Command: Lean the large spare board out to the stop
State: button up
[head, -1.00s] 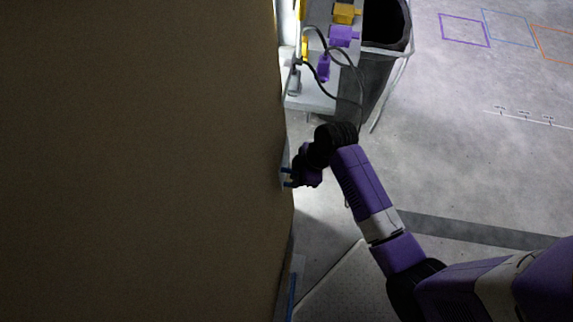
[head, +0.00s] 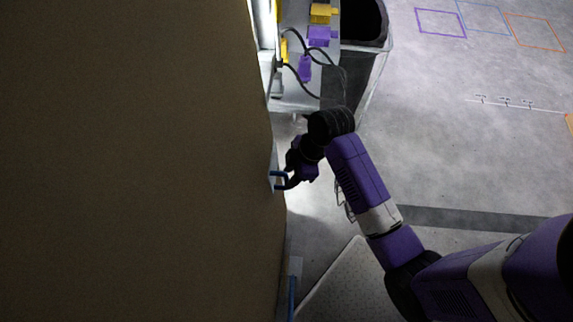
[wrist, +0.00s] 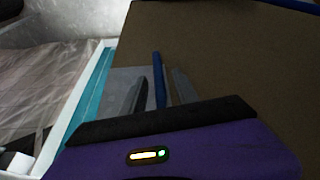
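The large brown board (head: 130,160) fills the left of the head view, its edge running nearly upright in the picture. It also fills the upper right of the wrist view (wrist: 230,60). A blue handle (head: 278,173) stands out from the board's edge region. My gripper (head: 287,182) is at this handle, its fingers partly hidden by my wrist. In the wrist view, a blue bar (wrist: 159,75) lies between my two fingers (wrist: 159,88), with narrow gaps visible on both sides. The fingers look open around it, not clamped.
A grey cart (head: 300,95) with yellow and purple connectors and black cables stands at the top, beside a black bin (head: 362,25). A pale textured mat (head: 345,285) lies below my arm. Another blue bar (head: 292,298) shows low by the board. Floor at right is mostly clear.

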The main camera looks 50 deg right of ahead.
jog(key=shift+v, duration=1.45)
